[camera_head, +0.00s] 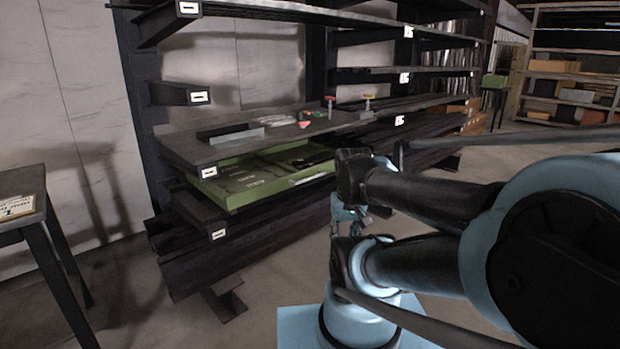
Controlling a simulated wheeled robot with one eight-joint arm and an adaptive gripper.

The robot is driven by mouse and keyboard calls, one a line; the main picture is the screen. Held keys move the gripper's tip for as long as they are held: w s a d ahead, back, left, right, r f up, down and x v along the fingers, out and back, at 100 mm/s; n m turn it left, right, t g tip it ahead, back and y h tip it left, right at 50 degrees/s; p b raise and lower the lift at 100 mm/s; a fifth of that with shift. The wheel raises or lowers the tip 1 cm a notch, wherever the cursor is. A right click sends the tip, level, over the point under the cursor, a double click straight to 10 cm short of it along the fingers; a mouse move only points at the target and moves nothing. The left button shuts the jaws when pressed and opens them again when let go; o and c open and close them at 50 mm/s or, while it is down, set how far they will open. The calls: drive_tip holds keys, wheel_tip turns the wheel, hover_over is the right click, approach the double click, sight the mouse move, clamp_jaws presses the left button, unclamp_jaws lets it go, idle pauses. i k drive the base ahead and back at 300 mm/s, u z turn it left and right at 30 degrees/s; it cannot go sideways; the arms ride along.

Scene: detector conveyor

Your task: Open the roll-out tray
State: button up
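The roll-out tray looks to be the green tray (285,185) on the rack's lower level, under a dark work shelf (190,150). Its front and left corner show, along with a strip of its inside with dark items and faint lettering. The shelf above hides its back part. My gripper (346,222) is small in view beside my dark arm joints, to the right of the tray and apart from it in the picture. Its fingers are too small and covered to tell whether they are open.
The dark rack carries several shelves with white labels. A dark table (22,184) stands at the left. Dark beams (205,262) lie below the tray. Floor is open at front left.

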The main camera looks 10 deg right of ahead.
sight(244, 180)
drive_tip(key=i, duration=1)
